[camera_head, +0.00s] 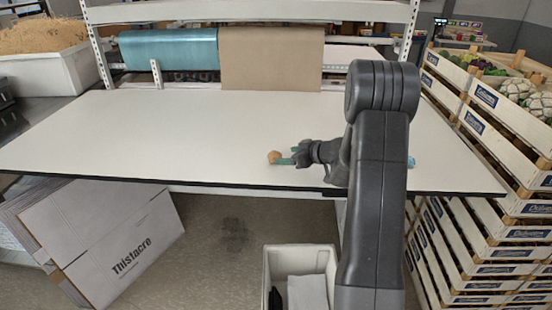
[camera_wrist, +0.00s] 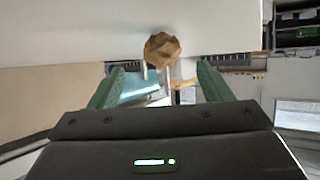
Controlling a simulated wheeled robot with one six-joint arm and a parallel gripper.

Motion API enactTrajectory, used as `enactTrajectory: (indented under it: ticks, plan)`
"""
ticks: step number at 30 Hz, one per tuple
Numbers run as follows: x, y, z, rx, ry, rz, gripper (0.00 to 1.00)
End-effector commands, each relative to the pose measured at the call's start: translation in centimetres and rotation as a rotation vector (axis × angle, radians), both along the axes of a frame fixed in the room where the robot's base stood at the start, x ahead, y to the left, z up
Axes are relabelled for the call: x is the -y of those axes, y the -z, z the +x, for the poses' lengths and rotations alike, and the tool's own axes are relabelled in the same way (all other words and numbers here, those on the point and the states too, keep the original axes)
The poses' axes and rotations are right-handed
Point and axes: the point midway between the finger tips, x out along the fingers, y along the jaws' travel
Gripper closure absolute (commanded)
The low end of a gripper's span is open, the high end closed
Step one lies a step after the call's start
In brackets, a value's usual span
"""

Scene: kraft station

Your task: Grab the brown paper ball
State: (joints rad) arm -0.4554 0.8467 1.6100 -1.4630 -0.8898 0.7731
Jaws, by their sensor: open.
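The brown paper ball (camera_head: 274,157) lies on the white tabletop near the middle of the table. It also shows in the wrist view (camera_wrist: 162,49), ahead of the fingers and roughly centred between them. My gripper (camera_head: 286,157) is low over the tabletop, just right of the ball, with its fingers pointing left at it. In the wrist view my gripper (camera_wrist: 160,80) has its two green fingers wide apart with nothing held between them. Whether a fingertip touches the ball I cannot tell.
The white table (camera_head: 150,130) is clear to the left. A small blue object (camera_head: 411,162) shows partly behind my arm. Rolls of teal film (camera_head: 170,50) and brown paper (camera_head: 270,58) hang at the back. Stacked crates (camera_head: 480,120) stand right; a white bin (camera_head: 300,262) stands below the front edge.

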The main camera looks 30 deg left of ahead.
Motion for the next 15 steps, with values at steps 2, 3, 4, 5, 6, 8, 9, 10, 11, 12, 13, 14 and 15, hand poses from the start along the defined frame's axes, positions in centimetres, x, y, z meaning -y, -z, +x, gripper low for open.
enactTrajectory:
  ticks: [2, 3, 4, 5, 6, 8, 9, 10, 11, 12, 13, 14, 15]
  plan:
    - [-0.3, 0.1, 0.0, 0.000, 0.000, 0.000, 0.28]
    - [-0.5, 0.2, 0.0, 0.000, 0.000, 0.000, 0.28]
    - [-0.6, 0.3, 0.0, 0.000, 0.000, 0.000, 0.28]
    - [-0.8, 0.3, 0.0, 0.000, -0.001, 0.000, 0.28]
    - [-1.2, 0.5, 0.0, -0.001, -0.001, -0.001, 0.28]
    - [-2.0, 0.9, -0.1, -0.003, -0.001, -0.002, 0.28]
    - [-2.5, 1.1, -0.1, -0.001, -0.002, -0.002, 0.28]
    - [-3.0, 1.3, -0.1, -0.001, -0.003, -0.001, 0.28]
    - [-3.4, 1.5, -0.1, -0.001, -0.003, -0.001, 0.28]
    - [-3.9, 1.8, 0.0, -0.001, -0.002, -0.001, 0.28]
    - [-4.3, 2.0, 0.1, -0.001, -0.002, -0.001, 0.28]
    - [-4.6, 2.1, 0.1, -0.001, -0.001, -0.001, 0.28]
    - [-4.8, 2.3, 0.1, -0.001, 0.000, -0.001, 0.28]
